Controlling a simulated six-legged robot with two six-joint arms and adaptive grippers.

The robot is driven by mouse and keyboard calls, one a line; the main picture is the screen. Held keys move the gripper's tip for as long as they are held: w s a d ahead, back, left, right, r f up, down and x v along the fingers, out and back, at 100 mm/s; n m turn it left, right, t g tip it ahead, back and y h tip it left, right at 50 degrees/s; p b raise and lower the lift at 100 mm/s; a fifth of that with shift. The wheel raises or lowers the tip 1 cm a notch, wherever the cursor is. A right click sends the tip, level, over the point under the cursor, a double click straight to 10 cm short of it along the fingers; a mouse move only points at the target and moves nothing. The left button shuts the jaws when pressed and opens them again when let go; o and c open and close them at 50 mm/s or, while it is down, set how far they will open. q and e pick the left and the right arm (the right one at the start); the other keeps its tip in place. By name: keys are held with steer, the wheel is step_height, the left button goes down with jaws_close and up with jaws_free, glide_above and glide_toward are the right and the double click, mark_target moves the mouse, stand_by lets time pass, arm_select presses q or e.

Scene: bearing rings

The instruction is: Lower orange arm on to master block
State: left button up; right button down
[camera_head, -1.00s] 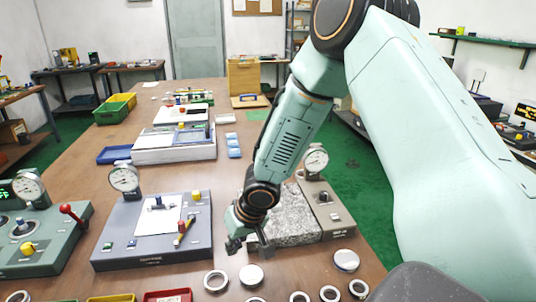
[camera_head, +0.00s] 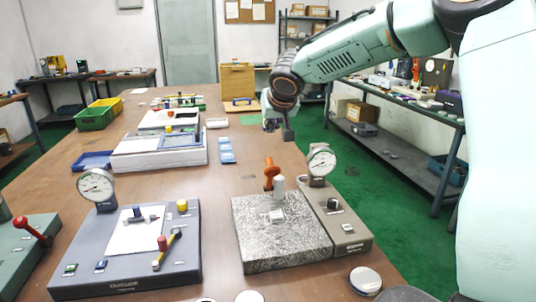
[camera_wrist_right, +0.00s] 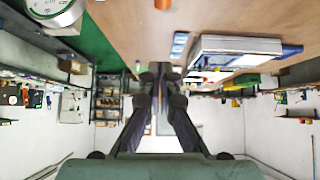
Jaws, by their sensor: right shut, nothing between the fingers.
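The orange arm (camera_head: 269,173) stands upright at the back of the speckled granite plate (camera_head: 262,240). A pale upright cylinder (camera_head: 279,186) is just in front of it. A small light block (camera_head: 276,215) lies on the plate below; I cannot tell for sure that it is the master block. A dial gauge (camera_head: 321,162) stands on the grey base to the right. My right gripper (camera_head: 278,130) is shut and empty, above and beyond the orange arm and apart from it. Its fingers show in the right wrist view (camera_wrist_right: 160,72). My left gripper is out of view.
A grey fixture (camera_head: 140,250) with another dial gauge (camera_head: 96,186) stands left of the granite plate. White trays (camera_head: 158,150) and small blue boxes (camera_head: 227,150) lie farther back. A round disc (camera_head: 365,281) lies at the front right. Bare tabletop lies behind the plate.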

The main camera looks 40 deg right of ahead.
mark_target(269, 158)
steer(key=w+f, duration=0.1)
steer(key=f, duration=0.1)
steer(key=d+f, duration=0.1)
steer(key=f, duration=0.2)
steer(key=w+f, duration=0.1)
steer(key=f, duration=0.2)
steer(key=shift+w+d, duration=0.25)
steer(key=shift+w, duration=0.1)
steer(key=shift+a+f, duration=0.25)
steer(key=shift+f, duration=0.05)
steer(key=shift+s, duration=0.1)
stand_by(0.4)
steer(key=shift+s+r, duration=0.15)
